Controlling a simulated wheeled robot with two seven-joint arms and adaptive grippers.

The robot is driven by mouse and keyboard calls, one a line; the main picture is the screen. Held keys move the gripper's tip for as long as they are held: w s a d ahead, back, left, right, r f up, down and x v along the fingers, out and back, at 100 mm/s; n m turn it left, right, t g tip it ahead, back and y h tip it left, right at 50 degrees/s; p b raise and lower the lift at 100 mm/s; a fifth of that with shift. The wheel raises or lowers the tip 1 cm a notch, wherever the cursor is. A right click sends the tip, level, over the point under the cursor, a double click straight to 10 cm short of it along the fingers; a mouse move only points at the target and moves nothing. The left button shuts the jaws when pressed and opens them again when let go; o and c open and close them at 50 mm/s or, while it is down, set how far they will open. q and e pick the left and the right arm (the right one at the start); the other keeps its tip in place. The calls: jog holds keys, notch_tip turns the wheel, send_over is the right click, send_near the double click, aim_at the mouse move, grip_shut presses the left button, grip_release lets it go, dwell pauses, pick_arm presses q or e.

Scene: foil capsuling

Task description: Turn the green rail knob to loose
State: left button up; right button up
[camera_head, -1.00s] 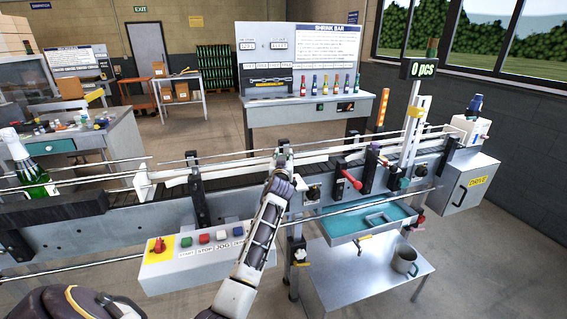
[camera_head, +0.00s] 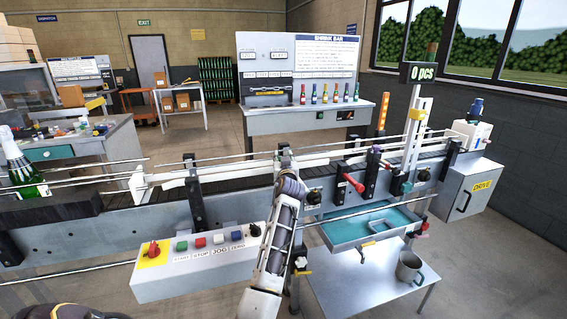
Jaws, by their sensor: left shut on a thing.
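My left gripper (camera_head: 285,158) is at the front of a rail post on the conveyor, near the middle of the view. My forearm rises to it from the bottom centre. Its fingers are small and shut on a knob at that post. The wrist and fingers hide the knob, so I cannot see its colour or how far it is turned. A small dark green part (camera_head: 406,187) shows farther right, below the counter mast. My right gripper is out of view.
A red lever (camera_head: 353,183) and a purple knob (camera_head: 377,148) are to the right on the conveyor. The button box (camera_head: 190,268) is at the front left. A teal tray (camera_head: 350,232) and a metal mug (camera_head: 409,266) are below right. A bottle (camera_head: 24,176) stands at far left.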

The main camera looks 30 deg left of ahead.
pick_arm(q)
jog(key=shift+r, duration=0.1)
dwell(0.3)
jog(key=o, duration=1.1)
jog(key=shift+c, duration=0.2)
jog(key=shift+r, duration=4.95)
